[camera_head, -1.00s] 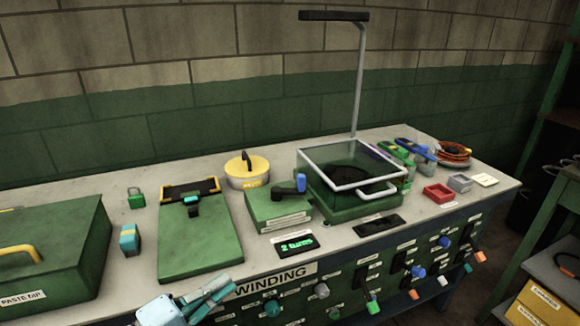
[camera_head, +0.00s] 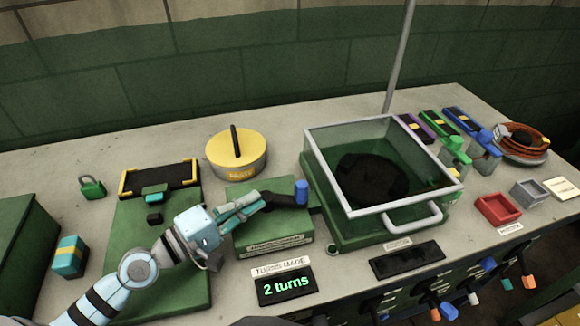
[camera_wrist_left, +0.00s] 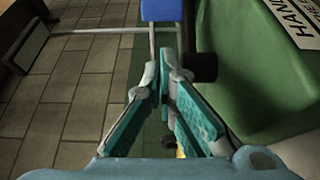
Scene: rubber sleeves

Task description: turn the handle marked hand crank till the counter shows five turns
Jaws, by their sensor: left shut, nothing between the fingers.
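The hand crank is a green box (camera_head: 268,238) with a front label, a black crank arm (camera_head: 285,200) and an upright blue knob (camera_head: 301,190) pointing to the right. The turns-made counter (camera_head: 287,286) in front of it reads "2 turns" in green. My left gripper (camera_head: 250,204) is shut and empty over the box, its tips close to the crank arm; I cannot tell if they touch. In the left wrist view the shut fingertips (camera_wrist_left: 162,62) point toward the blue knob (camera_wrist_left: 162,10), with the black crank part (camera_wrist_left: 201,66) just right of them. My right gripper is not in view.
A clear-lidded case (camera_head: 380,180) with a grey handle stands close to the right of the crank. A yellow-topped tin (camera_head: 236,154) stands behind it. A green board with a black-and-yellow frame (camera_head: 160,178) lies to the left, under my left arm.

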